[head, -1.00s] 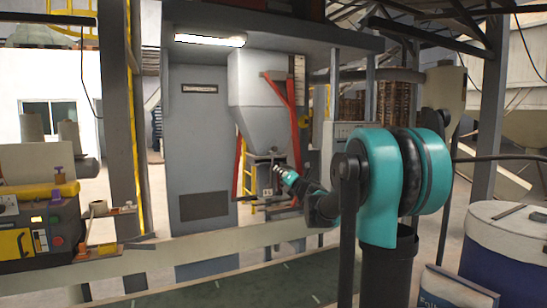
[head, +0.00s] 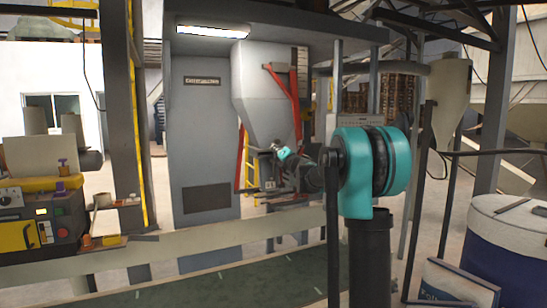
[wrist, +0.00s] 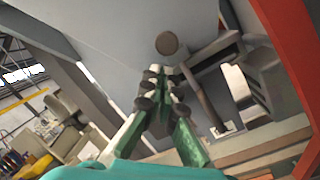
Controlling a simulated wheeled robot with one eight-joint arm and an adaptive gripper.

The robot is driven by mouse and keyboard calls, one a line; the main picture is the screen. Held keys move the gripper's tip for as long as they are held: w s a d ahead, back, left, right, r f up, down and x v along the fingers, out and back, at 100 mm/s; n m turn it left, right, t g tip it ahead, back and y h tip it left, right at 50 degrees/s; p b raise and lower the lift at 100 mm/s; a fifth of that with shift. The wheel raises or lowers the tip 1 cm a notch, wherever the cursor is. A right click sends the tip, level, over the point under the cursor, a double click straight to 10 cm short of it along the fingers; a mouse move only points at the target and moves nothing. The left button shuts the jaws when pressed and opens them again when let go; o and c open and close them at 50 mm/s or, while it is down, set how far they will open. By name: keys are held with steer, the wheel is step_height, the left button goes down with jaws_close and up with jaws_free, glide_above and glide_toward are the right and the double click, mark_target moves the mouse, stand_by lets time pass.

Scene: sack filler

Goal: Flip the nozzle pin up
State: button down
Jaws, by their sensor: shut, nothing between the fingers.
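A grey hopper (head: 264,95) narrows down to a dark nozzle area (head: 268,165) in the head view. In the wrist view a round brown knob (wrist: 167,43) stands out against the pale grey hopper wall (wrist: 110,45). I cannot tell for sure whether this knob is the nozzle pin. My gripper (wrist: 158,76) is shut and empty, its fingertips just below the knob in the picture. Whether they touch it is not clear. In the head view my gripper (head: 277,148) is small, in front of the hopper's lower end, and hides part of the nozzle.
Red frame posts (head: 295,105) stand beside the hopper, and a red beam (wrist: 290,45) crosses the wrist view's right side. A pale rail (head: 180,256) runs across in front. A control station (head: 40,215) stands at left, a blue drum (head: 510,245) at right.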

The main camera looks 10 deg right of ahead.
steer(key=shift+w+d+r, duration=0.1)
steer(key=shift+d+r, duration=0.2)
steer(key=shift+r, duration=0.05)
step_height(320, 180, up, 4)
steer(key=shift+f, duration=0.1)
stand_by(0.3)
